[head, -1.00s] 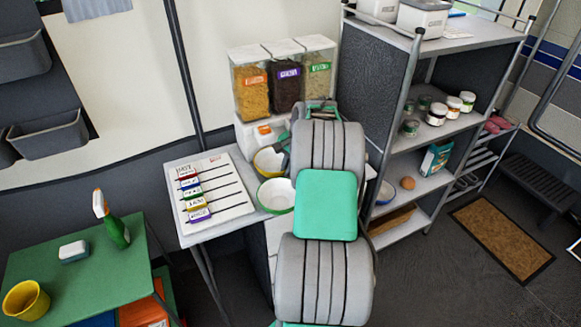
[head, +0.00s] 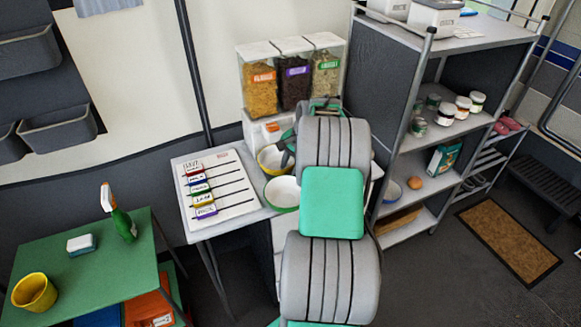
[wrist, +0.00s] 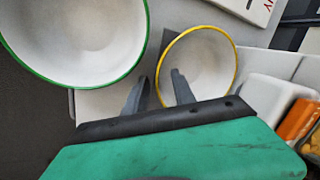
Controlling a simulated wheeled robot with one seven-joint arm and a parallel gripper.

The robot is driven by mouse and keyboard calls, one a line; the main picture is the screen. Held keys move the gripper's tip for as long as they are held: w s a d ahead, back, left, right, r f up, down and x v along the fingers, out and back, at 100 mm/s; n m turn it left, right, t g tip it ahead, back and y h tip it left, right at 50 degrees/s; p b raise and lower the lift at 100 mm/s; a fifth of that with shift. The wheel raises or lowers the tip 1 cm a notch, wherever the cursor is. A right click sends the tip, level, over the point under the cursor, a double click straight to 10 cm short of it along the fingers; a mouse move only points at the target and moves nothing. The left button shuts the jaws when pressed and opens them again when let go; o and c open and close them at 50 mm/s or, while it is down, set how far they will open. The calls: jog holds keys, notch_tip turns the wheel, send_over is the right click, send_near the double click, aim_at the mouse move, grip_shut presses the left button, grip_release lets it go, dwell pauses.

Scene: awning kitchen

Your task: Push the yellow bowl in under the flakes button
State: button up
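The yellow bowl (head: 268,164), white inside with a yellow rim, sits on the counter at the foot of the cereal dispenser (head: 289,75). An orange button (head: 272,127) is on the dispenser's white base above it; its label is too small to read. In the wrist view the yellow bowl (wrist: 203,62) lies ahead of my gripper (wrist: 158,80). The two fingers are apart, with the bowl's near rim showing between them; I cannot tell whether they touch it. In the head view my arm hides the gripper and the dispenser's other buttons.
A green-rimmed white bowl (head: 282,193) stands close by, left of my fingers in the wrist view (wrist: 75,35). A board with coloured labels (head: 222,190) lies left of the bowls. A grey shelf unit (head: 375,115) stands close on the right.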

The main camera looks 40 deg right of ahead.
jog(key=v, duration=0.7)
jog(key=shift+r, duration=0.4)
jog(key=s+a+r+n, duration=0.1)
jog(key=a+r+n, duration=0.25)
jog(key=a, duration=0.85)
jog(key=s+a+r+n, duration=0.25)
jog(key=a+n, duration=0.25)
jog(key=a, duration=0.6)
jog(key=s+a+f+n, duration=0.1)
jog(key=s+a+n, duration=0.6)
jog(key=s+a, duration=0.4)
jog(key=shift+s+a+f+h, duration=0.3)
jog(key=shift+s+f, duration=0.05)
jog(key=shift+s, duration=0.05)
